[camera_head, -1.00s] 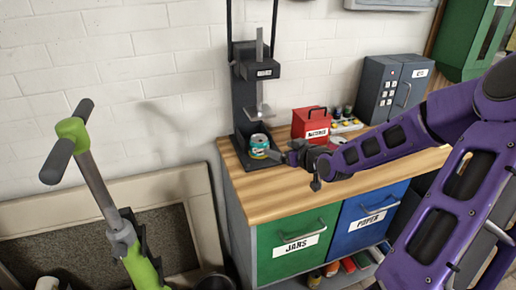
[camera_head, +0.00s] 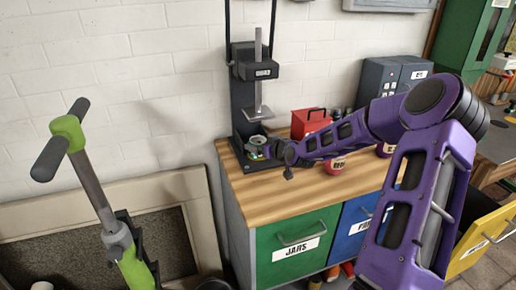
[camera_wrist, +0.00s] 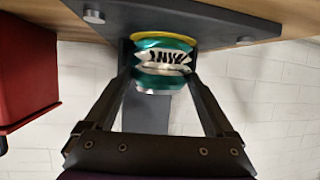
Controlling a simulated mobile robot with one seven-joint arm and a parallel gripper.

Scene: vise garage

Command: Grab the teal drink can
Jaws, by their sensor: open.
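The teal drink can (camera_head: 256,142) stands on the base of the black press at the back left of the workbench. In the wrist view the can (camera_wrist: 163,62) is teal with a white patch and dark lettering, and its side looks creased. My gripper (camera_head: 268,150) is at the can in the head view. In the wrist view my gripper (camera_wrist: 163,75) is open, with one finger on each side of the can. I cannot tell whether either finger touches it. The gripper hides part of the can in the head view.
The black press (camera_head: 240,105) rises behind the can, its ram above it. A red box (camera_head: 308,122) stands to the right on the wooden workbench (camera_head: 265,205). A grey cabinet (camera_head: 385,75) is behind my arm. A green scooter (camera_head: 130,262) stands at left.

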